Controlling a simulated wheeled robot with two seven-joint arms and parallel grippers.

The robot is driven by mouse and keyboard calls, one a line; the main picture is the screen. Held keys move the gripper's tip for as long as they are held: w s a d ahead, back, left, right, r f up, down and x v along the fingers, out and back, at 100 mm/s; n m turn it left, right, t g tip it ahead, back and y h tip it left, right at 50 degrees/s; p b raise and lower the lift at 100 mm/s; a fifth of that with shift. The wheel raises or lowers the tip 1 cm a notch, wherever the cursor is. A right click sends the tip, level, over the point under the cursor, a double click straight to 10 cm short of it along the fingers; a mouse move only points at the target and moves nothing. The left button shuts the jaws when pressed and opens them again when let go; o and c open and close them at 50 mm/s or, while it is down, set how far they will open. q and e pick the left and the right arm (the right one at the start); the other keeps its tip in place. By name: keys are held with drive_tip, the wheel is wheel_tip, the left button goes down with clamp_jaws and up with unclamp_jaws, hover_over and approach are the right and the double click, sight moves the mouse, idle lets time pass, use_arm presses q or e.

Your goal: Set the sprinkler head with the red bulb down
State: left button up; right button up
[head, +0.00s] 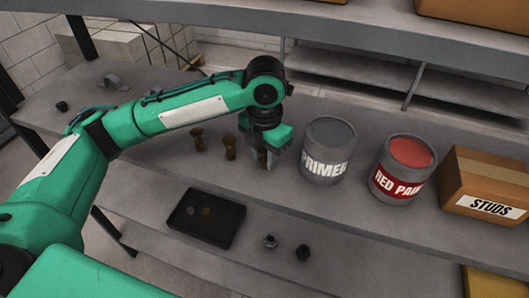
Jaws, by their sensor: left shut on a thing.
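My left gripper (265,163) points down over the grey shelf, left of the primer can. It is shut on a small brass-coloured fitting (262,156), which looks like a sprinkler head and is partly hidden by the fingers. I cannot tell its bulb colour, or whether it touches the shelf. Two similar brass-coloured fittings stand upright to its left, a nearer one (230,148) and a farther-left one (198,139). No red bulb can be made out on them at this size. My right gripper is not in view.
A primer can (328,148), a red paint can (403,168) and a studs box (487,184) stand to the right. A black tray (181,226) with small discs lies in front. Two small dark fittings, one (270,241) and another (302,252), stand right of it.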

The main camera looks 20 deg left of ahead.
use_arm(q)
drive_tip(key=o, duration=1)
drive_tip(key=shift+f, duration=0.1)
drive_tip(key=shift+c, duration=0.2)
wheel_tip(320, 180, up, 6)
drive_tip(key=shift+r+b, duration=0.25)
drive_tip(key=shift+b, duration=0.7)
drive_tip(key=shift+r, duration=0.7)
drive_tip(key=shift+s+f, duration=0.1)
